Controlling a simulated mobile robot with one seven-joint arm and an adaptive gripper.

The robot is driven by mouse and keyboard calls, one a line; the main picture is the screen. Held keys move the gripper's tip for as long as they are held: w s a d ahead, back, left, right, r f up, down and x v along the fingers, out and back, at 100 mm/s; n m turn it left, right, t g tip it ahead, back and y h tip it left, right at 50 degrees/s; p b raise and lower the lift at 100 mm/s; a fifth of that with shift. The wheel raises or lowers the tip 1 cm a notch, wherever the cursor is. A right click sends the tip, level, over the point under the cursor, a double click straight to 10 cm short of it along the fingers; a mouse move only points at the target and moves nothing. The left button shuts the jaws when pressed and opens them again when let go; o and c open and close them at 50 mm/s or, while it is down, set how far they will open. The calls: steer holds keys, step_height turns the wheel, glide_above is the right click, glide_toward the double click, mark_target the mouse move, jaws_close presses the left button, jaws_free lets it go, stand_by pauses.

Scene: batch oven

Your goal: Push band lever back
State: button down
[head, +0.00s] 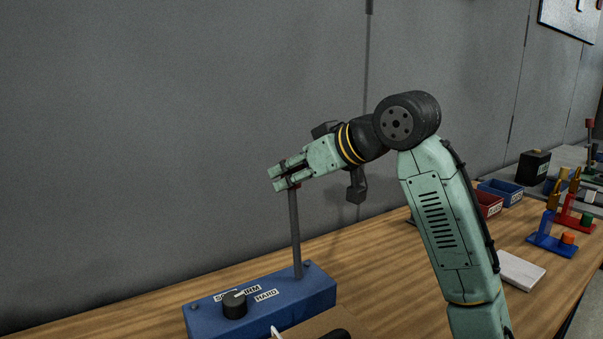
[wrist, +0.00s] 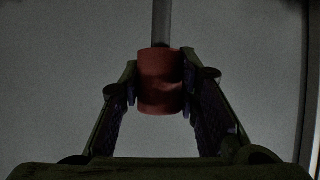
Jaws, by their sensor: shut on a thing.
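The band lever (head: 295,235) is a grey rod standing nearly upright on a blue box (head: 315,293) at the lower middle of the head view. Its red knob shows in the wrist view (wrist: 160,82), with the grey rod running up from it in that picture. My gripper (head: 283,177) is at the top of the lever, and its fingers are shut on the red knob, one on each side. In the head view the fingers hide most of the knob.
The box has a black dial (head: 234,304) with labels around it. At the right of the wooden bench (head: 390,245) are a red bin (head: 488,203), a blue bin (head: 502,191), a white block (head: 520,270) and a blue stand with an orange knob (head: 567,238). A grey wall stands behind.

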steer(key=shift+w+a+h, duration=0.2)
steer(key=shift+w+h, duration=0.1)
steer(key=shift+w, duration=0.05)
steer(key=c, duration=1.2)
jaws_free()
steer(key=shift+a, duration=0.1)
steer(key=v, duration=1.2)
steer(key=shift+w, duration=0.25)
